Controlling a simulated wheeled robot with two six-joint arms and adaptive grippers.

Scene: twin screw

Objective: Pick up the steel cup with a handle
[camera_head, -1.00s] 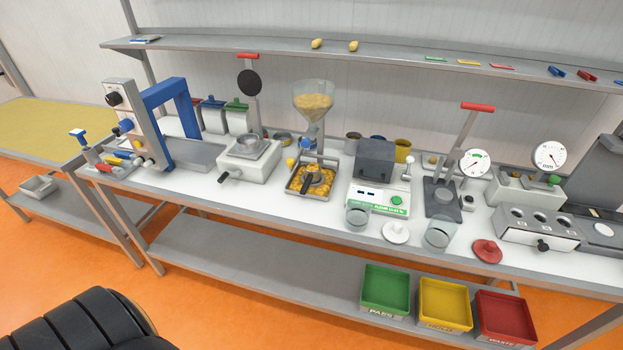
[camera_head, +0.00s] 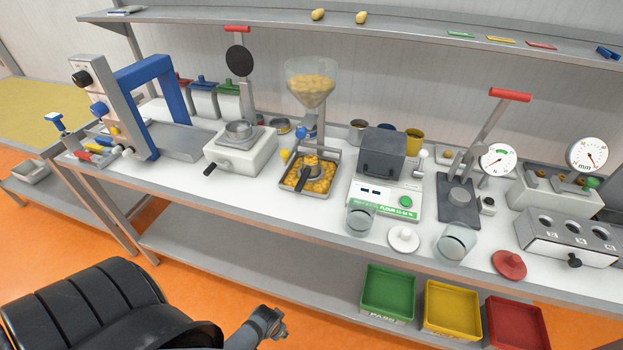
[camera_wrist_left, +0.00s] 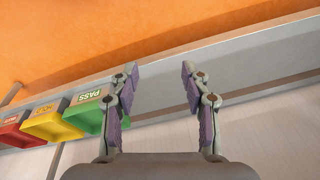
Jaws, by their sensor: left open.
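A grey, steel-looking cup (camera_head: 357,130) stands at the back of the worktable in the head view, behind the scale and left of its dark box. Its handle is too small to make out. A yellow cup (camera_head: 413,141) and another cup, mostly hidden by the dark box, stand to its right. My left gripper (camera_head: 268,322) is low in front of the table, well apart from the cups. In the left wrist view my left gripper (camera_wrist_left: 158,70) is open, with nothing between its fingers. My right gripper is not in view.
The table also holds a hopper (camera_head: 311,82), a scale (camera_head: 386,200), two glass beakers, a lever press (camera_head: 458,197) and dial gauges. A shelf (camera_head: 250,17) runs above. Green (camera_head: 389,290), yellow and red bins sit on the lower shelf.

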